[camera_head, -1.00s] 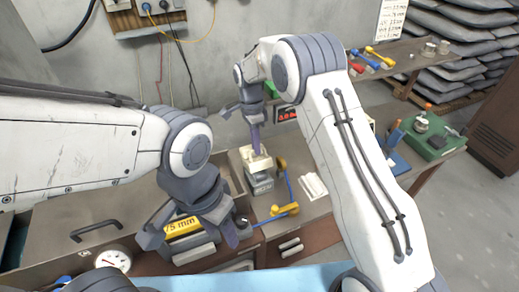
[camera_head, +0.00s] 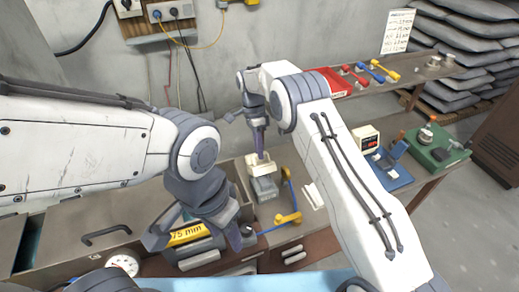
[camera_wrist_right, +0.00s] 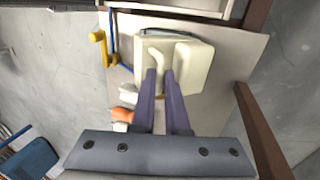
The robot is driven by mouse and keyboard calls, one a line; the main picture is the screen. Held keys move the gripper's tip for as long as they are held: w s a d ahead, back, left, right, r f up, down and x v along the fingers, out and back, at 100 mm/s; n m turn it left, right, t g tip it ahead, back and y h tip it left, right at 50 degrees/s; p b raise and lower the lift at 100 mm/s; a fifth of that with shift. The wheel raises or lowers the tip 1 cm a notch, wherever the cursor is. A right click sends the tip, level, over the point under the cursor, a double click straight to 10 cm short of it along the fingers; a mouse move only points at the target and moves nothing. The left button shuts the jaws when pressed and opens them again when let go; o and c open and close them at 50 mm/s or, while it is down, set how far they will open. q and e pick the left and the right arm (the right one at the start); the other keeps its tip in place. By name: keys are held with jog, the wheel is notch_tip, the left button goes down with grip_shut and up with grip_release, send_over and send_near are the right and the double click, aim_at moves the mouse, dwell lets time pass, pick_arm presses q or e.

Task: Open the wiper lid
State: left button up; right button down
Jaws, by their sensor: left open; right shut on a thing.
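The wiper is a small box with a grey body (camera_head: 265,188) and a cream lid (camera_head: 262,169), standing on the bench near the middle of the head view. My right gripper (camera_head: 260,154) reaches down onto the lid. In the right wrist view, the cream lid (camera_wrist_right: 192,66) lies just beyond the fingertips (camera_wrist_right: 160,74), which are close together on its raised cream tab (camera_wrist_right: 155,56). The fingers partly hide the tab. I cannot tell how far the lid is lifted.
The 75 mm block (camera_head: 188,235) and a dial gauge (camera_head: 123,264) are at the left front. A blue device (camera_head: 390,178) and green device (camera_head: 437,152) stand further right. My right arm crosses the bench.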

jog(key=shift+s+f, duration=0.1)
jog(key=shift+f, duration=0.25)
jog(key=c, duration=0.9)
grip_release()
jog(key=shift+r, duration=0.15)
jog(key=p+v, duration=0.5)
jog(key=v, duration=0.2)
jog(key=shift+r+p, duration=0.2)
jog(key=shift+p, duration=0.2)
